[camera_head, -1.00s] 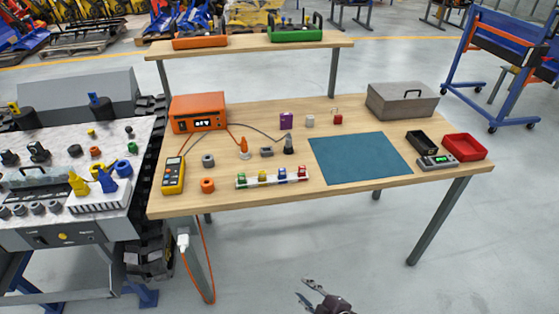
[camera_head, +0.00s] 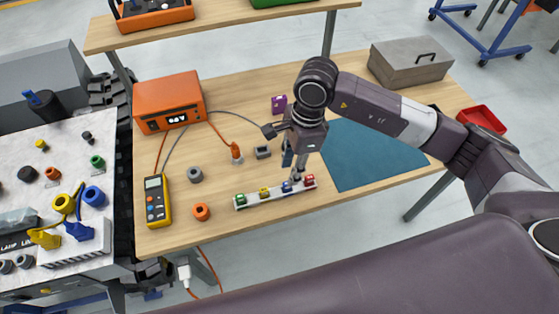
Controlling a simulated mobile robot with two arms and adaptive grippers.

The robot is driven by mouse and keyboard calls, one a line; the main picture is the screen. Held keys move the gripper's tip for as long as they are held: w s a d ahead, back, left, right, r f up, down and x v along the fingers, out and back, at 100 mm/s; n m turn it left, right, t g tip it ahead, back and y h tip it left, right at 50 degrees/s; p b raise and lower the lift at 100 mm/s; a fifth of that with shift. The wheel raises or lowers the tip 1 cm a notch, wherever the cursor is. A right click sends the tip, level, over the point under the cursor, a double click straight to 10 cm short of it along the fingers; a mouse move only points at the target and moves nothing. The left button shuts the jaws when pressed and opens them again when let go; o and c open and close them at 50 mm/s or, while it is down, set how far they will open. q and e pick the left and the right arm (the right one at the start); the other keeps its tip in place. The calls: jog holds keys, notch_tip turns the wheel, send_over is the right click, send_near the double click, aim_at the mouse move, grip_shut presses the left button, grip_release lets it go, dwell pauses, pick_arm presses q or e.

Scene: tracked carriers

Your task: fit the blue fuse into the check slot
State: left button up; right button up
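The blue fuse (camera_head: 287,187) stands in a white rack (camera_head: 250,199), between a yellow fuse (camera_head: 264,192) and a red fuse (camera_head: 310,181); a green fuse (camera_head: 240,201) is at the left end. My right gripper (camera_head: 294,172) points down just above the blue and red end of the rack. Its two fingers look apart, with nothing seen between them; whether they touch the blue fuse is unclear. A small grey block with a dark opening (camera_head: 263,152) lies behind the rack; I cannot tell if it is the check slot. My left gripper is not in view.
An orange meter box (camera_head: 168,101) with cables, a yellow multimeter (camera_head: 157,201), an orange ring (camera_head: 201,212) and a grey ring (camera_head: 195,175) stand left of the rack. A blue mat (camera_head: 355,160) lies to the right, partly behind my arm. A purple block (camera_head: 279,104) is farther back.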

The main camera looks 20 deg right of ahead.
aim_at(287, 187)
notch_tip(287, 187, down, 5)
jog(key=p, duration=0.3)
jog(key=shift+w+a+r, duration=0.1)
jog(key=shift+r, duration=0.1)
notch_tip(287, 187, down, 2)
jog(key=shift+w+a+f, duration=0.1)
jog(key=shift+w+f, duration=0.05)
jog(key=shift+f, duration=0.1)
jog(key=shift+c, duration=0.9)
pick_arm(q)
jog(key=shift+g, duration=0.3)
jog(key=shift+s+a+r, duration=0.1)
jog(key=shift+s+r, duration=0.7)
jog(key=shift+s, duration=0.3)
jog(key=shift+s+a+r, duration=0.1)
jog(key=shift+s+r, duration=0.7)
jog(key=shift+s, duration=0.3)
pick_arm(e)
grip_shut()
